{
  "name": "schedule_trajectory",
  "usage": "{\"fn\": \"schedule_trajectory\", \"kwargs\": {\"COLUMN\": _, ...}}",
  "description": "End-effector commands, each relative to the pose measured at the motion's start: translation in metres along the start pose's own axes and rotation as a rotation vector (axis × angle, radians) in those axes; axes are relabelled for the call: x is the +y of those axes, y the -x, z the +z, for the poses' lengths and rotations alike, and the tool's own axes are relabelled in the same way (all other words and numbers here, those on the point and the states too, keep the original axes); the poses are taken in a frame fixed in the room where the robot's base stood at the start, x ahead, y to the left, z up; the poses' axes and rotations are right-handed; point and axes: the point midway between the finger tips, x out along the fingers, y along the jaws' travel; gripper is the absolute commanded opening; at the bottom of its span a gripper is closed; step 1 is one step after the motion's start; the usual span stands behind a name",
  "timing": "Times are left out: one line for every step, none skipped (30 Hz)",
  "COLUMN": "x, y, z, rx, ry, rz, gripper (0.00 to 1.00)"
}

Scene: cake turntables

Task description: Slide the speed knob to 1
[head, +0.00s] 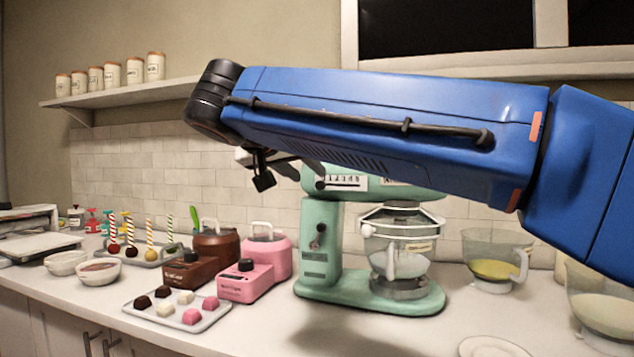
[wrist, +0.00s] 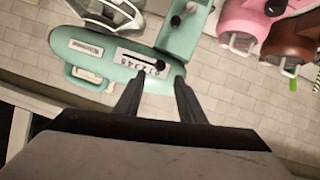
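The mint-green stand mixer (head: 318,268) stands on the counter behind my arm. Its head carries a pale speed scale (head: 345,182) with printed numbers, and my arm hides part of that head. The black speed knob (head: 320,184) sits at the left end of the scale in the head view. In the wrist view, which is turned about, the knob (wrist: 159,66) lies at the right end of the scale (wrist: 135,58). My gripper (wrist: 159,77) is open, with its two fingers apart. The knob appears just beyond and between the fingertips; I cannot tell whether they touch.
A lever (head: 319,230) is on the mixer's column, and a clear bowl (head: 400,262) sits under its head. Pink (head: 268,255) and brown (head: 212,246) machines and a tray of sweets (head: 150,305) stand left. A batter jug (head: 492,268) stands right.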

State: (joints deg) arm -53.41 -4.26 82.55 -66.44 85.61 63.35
Motion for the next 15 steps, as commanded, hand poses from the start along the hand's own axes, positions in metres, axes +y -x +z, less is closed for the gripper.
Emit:
{"fn": "schedule_trajectory", "kwargs": {"x": 0.001, "y": -0.009, "z": 0.000, "rx": -0.001, "ry": 0.000, "rz": 0.003, "gripper": 0.36}}
{"fn": "schedule_trajectory", "kwargs": {"x": 0.001, "y": -0.013, "z": 0.000, "rx": -0.001, "ry": -0.001, "rz": 0.003, "gripper": 0.36}}
{"fn": "schedule_trajectory", "kwargs": {"x": 0.001, "y": -0.020, "z": 0.000, "rx": -0.002, "ry": -0.001, "rz": 0.003, "gripper": 0.36}}
{"fn": "schedule_trajectory", "kwargs": {"x": 0.001, "y": -0.024, "z": 0.000, "rx": -0.002, "ry": 0.000, "rz": 0.003, "gripper": 0.36}}
{"fn": "schedule_trajectory", "kwargs": {"x": 0.001, "y": -0.029, "z": 0.000, "rx": -0.002, "ry": 0.000, "rz": 0.003, "gripper": 0.36}}
{"fn": "schedule_trajectory", "kwargs": {"x": 0.001, "y": -0.035, "z": 0.001, "rx": -0.002, "ry": 0.000, "rz": 0.003, "gripper": 0.36}}
{"fn": "schedule_trajectory", "kwargs": {"x": 0.001, "y": -0.039, "z": 0.001, "rx": -0.002, "ry": 0.000, "rz": 0.003, "gripper": 0.36}}
{"fn": "schedule_trajectory", "kwargs": {"x": 0.001, "y": -0.043, "z": 0.001, "rx": -0.002, "ry": 0.000, "rz": 0.002, "gripper": 0.36}}
{"fn": "schedule_trajectory", "kwargs": {"x": 0.000, "y": -0.048, "z": 0.001, "rx": -0.002, "ry": 0.000, "rz": 0.003, "gripper": 0.36}}
{"fn": "schedule_trajectory", "kwargs": {"x": 0.001, "y": -0.051, "z": 0.001, "rx": -0.002, "ry": 0.000, "rz": 0.003, "gripper": 0.36}}
{"fn": "schedule_trajectory", "kwargs": {"x": 0.000, "y": -0.054, "z": 0.001, "rx": -0.002, "ry": 0.000, "rz": 0.003, "gripper": 0.36}}
{"fn": "schedule_trajectory", "kwargs": {"x": 0.000, "y": -0.058, "z": 0.000, "rx": -0.001, "ry": 0.000, "rz": 0.001, "gripper": 0.36}}
{"fn": "schedule_trajectory", "kwargs": {"x": 0.000, "y": -0.060, "z": 0.000, "rx": -0.001, "ry": 0.000, "rz": 0.001, "gripper": 0.36}}
{"fn": "schedule_trajectory", "kwargs": {"x": 0.000, "y": -0.062, "z": 0.000, "rx": -0.001, "ry": 0.000, "rz": 0.001, "gripper": 0.36}}
{"fn": "schedule_trajectory", "kwargs": {"x": 0.000, "y": -0.065, "z": 0.000, "rx": -0.001, "ry": 0.000, "rz": 0.002, "gripper": 0.36}}
